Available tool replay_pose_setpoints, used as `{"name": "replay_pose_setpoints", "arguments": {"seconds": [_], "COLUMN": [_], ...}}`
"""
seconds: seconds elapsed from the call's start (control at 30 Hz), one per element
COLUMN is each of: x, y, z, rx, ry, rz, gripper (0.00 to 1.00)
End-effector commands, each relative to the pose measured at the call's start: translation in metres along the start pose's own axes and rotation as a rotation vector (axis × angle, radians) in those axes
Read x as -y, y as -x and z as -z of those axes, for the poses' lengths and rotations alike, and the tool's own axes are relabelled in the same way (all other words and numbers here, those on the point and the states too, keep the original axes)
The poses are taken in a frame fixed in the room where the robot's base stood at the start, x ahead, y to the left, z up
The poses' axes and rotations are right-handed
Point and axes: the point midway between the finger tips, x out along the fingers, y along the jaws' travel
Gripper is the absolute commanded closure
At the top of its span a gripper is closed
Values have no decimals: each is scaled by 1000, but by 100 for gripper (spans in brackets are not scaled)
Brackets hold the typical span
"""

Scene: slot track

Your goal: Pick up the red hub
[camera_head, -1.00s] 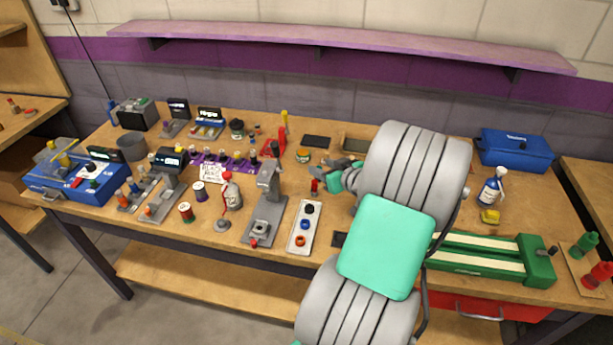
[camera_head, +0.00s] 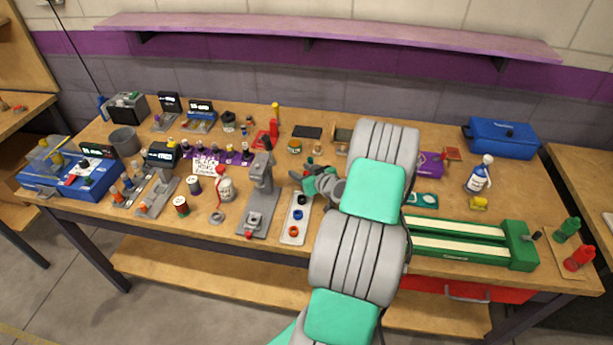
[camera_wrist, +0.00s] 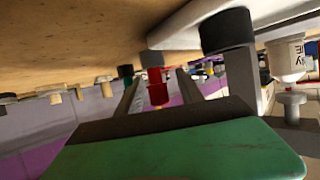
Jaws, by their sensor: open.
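The red hub (camera_wrist: 158,94) shows in the wrist view as a small red stepped cylinder. It appears between the two fingers of my gripper (camera_wrist: 160,88), with a gap on each side. My gripper is open, with nothing held. I cannot tell how far in front of the fingertips the hub is. In the head view my gripper (camera_head: 305,178) is low over the bench, just behind a pale tray (camera_head: 288,240) with black, blue and orange rings.
A grey press (camera_head: 262,195) stands close to the left of my gripper. A green-railed fixture (camera_head: 465,243) lies to the right, and a blue toolbox (camera_head: 500,137) at the back right. Several small parts crowd the left half of the bench (camera_head: 345,257).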

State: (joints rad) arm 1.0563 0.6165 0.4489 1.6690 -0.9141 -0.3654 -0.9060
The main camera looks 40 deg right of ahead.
Motion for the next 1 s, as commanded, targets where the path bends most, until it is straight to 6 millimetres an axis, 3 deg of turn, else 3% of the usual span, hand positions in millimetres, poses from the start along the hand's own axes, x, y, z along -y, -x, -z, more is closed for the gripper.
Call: {"name": "replay_pose_setpoints", "arguments": {"seconds": [0.07, 0.6, 1.0], "x": [0, 0, 0], "y": [0, 0, 1], "z": [0, 0, 0], "rx": [0, 1, 1], "ry": [0, 0, 0], "rz": [0, 0, 0], "gripper": [57, 100, 100]}}
